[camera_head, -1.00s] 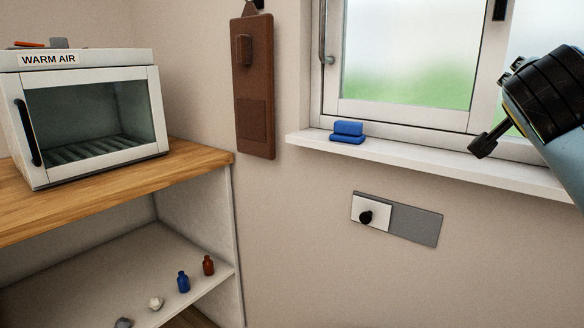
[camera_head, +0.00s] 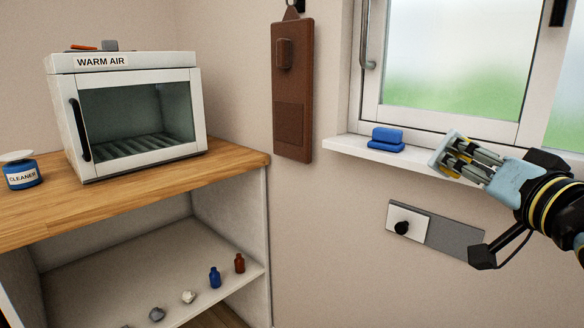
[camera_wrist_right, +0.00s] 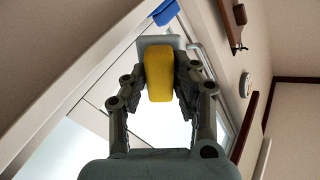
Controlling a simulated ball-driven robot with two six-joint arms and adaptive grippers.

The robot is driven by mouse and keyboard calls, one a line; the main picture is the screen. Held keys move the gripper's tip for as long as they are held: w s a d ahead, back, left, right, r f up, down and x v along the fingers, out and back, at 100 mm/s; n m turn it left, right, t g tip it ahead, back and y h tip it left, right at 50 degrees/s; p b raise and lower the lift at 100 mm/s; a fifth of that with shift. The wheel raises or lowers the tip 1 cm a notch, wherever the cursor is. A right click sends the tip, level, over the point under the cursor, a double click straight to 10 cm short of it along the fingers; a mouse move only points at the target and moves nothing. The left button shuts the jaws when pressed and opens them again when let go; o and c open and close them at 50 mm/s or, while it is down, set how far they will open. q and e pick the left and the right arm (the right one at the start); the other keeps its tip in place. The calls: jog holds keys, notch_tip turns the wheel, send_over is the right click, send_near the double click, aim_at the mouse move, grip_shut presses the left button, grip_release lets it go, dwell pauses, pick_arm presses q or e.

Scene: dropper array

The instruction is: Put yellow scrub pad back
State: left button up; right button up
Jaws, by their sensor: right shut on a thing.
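My right gripper (camera_head: 450,155) is shut on the yellow scrub pad and holds it in front of the window, near the white sill. In the right wrist view the yellow pad (camera_wrist_right: 158,75) sits between the two dark fingers, with a pale grey plate (camera_wrist_right: 175,41) at its far end. In the head view only slivers of yellow show between the fingers. A blue block-like item (camera_head: 388,137) in two stacked parts rests on the sill, left of the gripper. It also shows in the right wrist view (camera_wrist_right: 165,12). My left gripper is not in view.
The white sill (camera_head: 350,144) runs under the window. Below it a grey wall plate (camera_head: 452,238) carries a black knob (camera_head: 402,227). A brown board (camera_head: 293,95) hangs left of the window. A warm-air cabinet (camera_head: 130,115) and a cleaner tub (camera_head: 22,174) stand on the wooden counter (camera_head: 225,170).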

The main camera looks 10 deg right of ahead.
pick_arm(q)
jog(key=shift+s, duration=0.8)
pick_arm(e)
jog(key=s+a+f+n+g+y, duration=0.1)
jog(key=s+a+n+g+y, duration=0.1)
jog(key=s+a+n+y, duration=0.3)
jog(key=shift+s+a+y, duration=1.05)
jog(key=shift+a+y, duration=0.35)
jog(key=shift+a, duration=0.8)
